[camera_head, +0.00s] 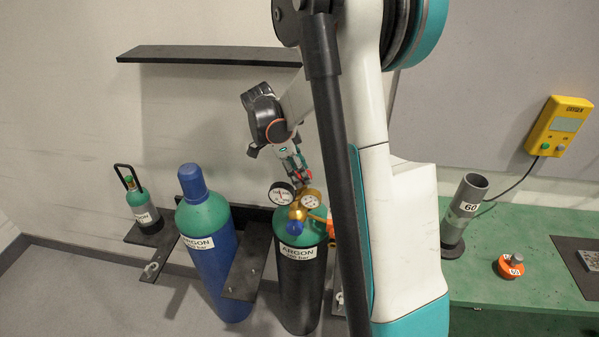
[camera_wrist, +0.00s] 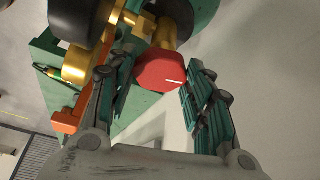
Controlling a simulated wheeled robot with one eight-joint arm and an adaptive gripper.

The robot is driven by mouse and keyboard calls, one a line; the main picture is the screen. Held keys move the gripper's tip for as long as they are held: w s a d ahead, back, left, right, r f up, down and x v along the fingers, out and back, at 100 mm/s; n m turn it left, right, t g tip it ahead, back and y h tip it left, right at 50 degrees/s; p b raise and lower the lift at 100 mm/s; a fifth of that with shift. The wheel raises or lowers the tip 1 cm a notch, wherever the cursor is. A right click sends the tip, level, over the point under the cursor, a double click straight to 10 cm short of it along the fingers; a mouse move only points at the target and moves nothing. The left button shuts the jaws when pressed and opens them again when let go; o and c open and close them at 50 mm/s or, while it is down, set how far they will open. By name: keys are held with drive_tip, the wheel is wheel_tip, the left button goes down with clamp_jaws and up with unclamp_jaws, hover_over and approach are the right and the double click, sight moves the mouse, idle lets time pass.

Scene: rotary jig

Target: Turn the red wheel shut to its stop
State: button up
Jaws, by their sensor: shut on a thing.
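The red wheel (camera_wrist: 162,72) sits on a brass valve stem in the wrist view, with a short white mark on its face. My gripper (camera_wrist: 160,78) has one finger on each side of it and is shut on it. In the head view my gripper (camera_head: 302,177) reaches down to the valve on top of the dark argon cylinder (camera_head: 299,292) with a green shoulder. The wheel is mostly hidden there by my fingers. A brass regulator (camera_head: 297,212) with two round gauges is beside it.
A blue argon cylinder (camera_head: 212,262) stands close on the left, and a small green-topped bottle (camera_head: 142,208) farther left. A dark shelf (camera_head: 210,55) is above. The green bench (camera_head: 510,230) at right holds a grey tube (camera_head: 463,212) and an orange part (camera_head: 511,267).

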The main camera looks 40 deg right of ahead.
sight(298, 174)
drive_tip(key=shift+w+m+g+y, duration=0.1)
drive_tip(key=shift+m+g+y, duration=0.35)
drive_tip(key=shift+m, duration=1.05)
drive_tip(key=o, duration=1)
drive_tip(key=shift+o, duration=0.2)
drive_tip(key=shift+w+r, duration=0.15)
drive_tip(key=shift+r, duration=0.25)
drive_tip(key=shift+w+a+r, duration=0.35)
drive_tip(key=shift+r, duration=0.15)
drive_tip(key=shift+w+a+r, duration=0.3)
drive_tip(key=shift+r, duration=0.2)
drive_tip(key=w+a, duration=0.7)
drive_tip(key=w, duration=0.1)
drive_tip(key=shift+w, duration=0.2)
